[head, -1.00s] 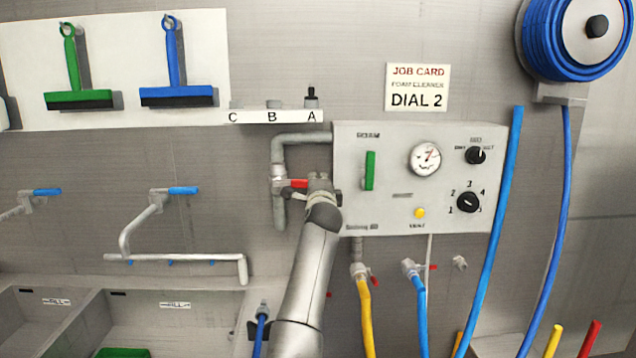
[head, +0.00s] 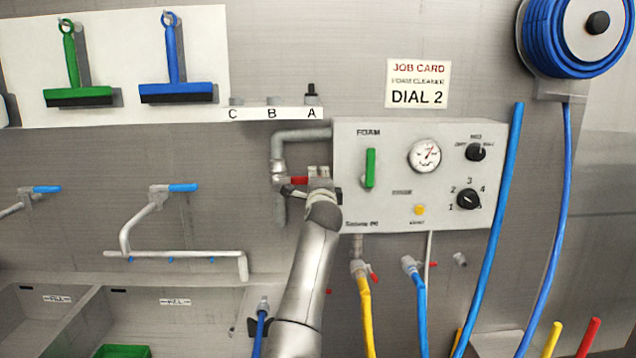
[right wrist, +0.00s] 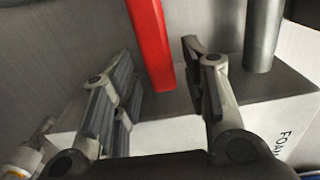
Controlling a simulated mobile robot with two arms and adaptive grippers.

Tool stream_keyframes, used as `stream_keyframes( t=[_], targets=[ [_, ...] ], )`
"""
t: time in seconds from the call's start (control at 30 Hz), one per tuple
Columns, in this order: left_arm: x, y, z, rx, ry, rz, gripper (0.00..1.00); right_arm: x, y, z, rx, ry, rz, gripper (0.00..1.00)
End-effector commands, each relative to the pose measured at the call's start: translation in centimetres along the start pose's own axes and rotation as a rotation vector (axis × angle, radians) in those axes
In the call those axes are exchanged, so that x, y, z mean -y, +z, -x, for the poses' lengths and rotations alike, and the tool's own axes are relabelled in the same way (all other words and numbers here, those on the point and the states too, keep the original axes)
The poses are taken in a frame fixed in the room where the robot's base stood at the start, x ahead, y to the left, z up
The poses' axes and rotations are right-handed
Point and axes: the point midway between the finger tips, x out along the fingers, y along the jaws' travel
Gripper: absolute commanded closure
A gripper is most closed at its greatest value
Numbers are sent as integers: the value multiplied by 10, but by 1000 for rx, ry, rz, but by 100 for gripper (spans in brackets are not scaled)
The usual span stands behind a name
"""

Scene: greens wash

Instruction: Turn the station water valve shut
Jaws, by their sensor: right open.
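The station water valve has a red lever (head: 299,181) on the grey pipe (head: 279,150) left of the foam panel. The lever lies roughly level in the head view. My right gripper (head: 308,185) is at the lever, its body partly covering the lever's right end. In the right wrist view the red lever (right wrist: 150,40) reaches down between the two open fingers of my right gripper (right wrist: 160,68), with gaps showing on both sides. Whether any finger touches it I cannot tell. My left gripper is out of view.
The foam panel (head: 400,207) with a green handle (head: 370,168), gauge and dials stands just right of my gripper. A label shelf (head: 250,114) is above. Yellow (head: 366,315) and blue (head: 420,310) hoses hang below. Sinks are at lower left.

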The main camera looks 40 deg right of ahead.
Motion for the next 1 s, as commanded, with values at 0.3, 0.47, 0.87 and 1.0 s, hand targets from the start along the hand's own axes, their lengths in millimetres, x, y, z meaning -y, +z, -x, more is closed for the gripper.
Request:
stream_keyframes(
  t=[0.3,0.47,0.87,1.0],
  targets=[
    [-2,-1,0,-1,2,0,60,-1,1,38,1,0,-1,59],
    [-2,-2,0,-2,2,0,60,-2,1,55,1,1,-1,59],
    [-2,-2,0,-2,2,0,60,-2,1,69,1,2,0,59],
    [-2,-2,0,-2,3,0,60,-2,1,68,1,2,0,59]
  ],
)
